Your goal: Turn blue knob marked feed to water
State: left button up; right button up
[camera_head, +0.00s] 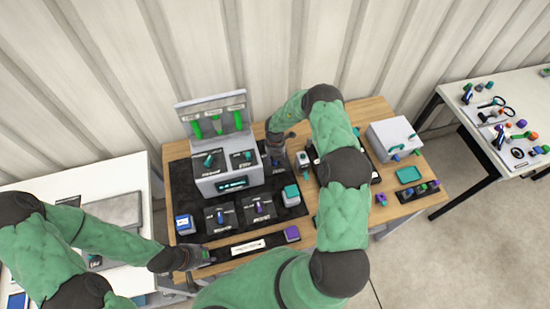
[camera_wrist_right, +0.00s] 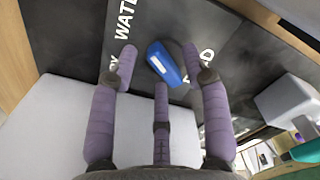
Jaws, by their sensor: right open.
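In the right wrist view, a blue knob (camera_wrist_right: 168,68) with a pale mark sits on a dark panel (camera_wrist_right: 195,25), turned at a slant. White letters beside it read "WAT", with parts of other words partly covered by my fingers. My right gripper (camera_wrist_right: 159,62) is open, its purple fingers spread on either side of the knob, with no clear contact. In the head view my right gripper (camera_head: 279,150) is at the right side of the grey box (camera_head: 225,178), and the knob under it is hidden. My left gripper (camera_head: 198,257) is low by the table's front edge.
The grey box has green levers (camera_head: 217,125) on its upright back panel. Small panels with a blue knob (camera_head: 220,216) and a purple knob (camera_head: 258,207) lie in front. A teal-topped block (camera_head: 291,195) and a white box (camera_head: 392,138) stand to the right.

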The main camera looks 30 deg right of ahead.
notch_tip(320, 180, up, 12)
dwell(0.6)
jog(key=shift+f, duration=0.1)
dwell(0.4)
